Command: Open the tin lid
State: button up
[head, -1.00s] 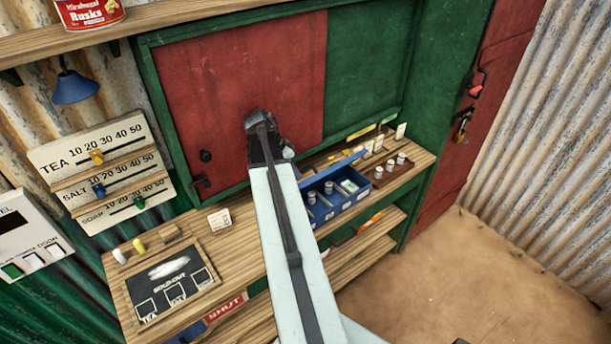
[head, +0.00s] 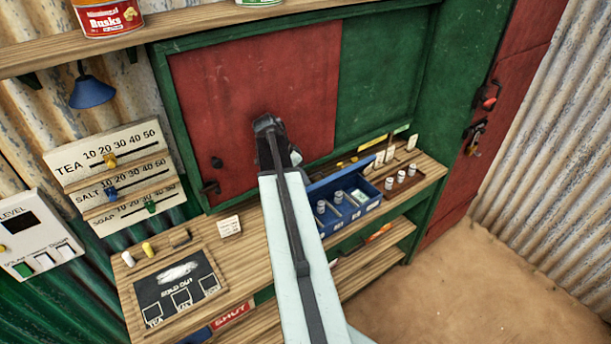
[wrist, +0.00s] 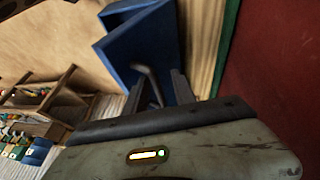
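The blue tin (head: 352,219) stands on the wooden counter, right of my arm in the head view. Its lid (head: 340,179) is raised at the back, and small pale items show in its compartments. My gripper (head: 276,150) is in front of the red shutter panel, up and left of the tin in the picture; its fingers are hard to make out there. In the wrist view, two dark fingers (wrist: 163,90) stand apart with a gap between them. A blue box-like shape (wrist: 140,42), probably the tin, lies beyond them; contact cannot be told.
The counter (head: 243,262) carries a slate board (head: 180,283) at left and a wooden tray with small weights (head: 400,177) at right. A red panel (head: 255,90) rises behind. A shelf (head: 200,40) runs above. Bare floor lies at right.

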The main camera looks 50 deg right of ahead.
dwell(0.3)
jog(key=p+v, duration=0.7)
jog(key=shift+r, duration=0.35)
jog(key=shift+w+a, duration=0.1)
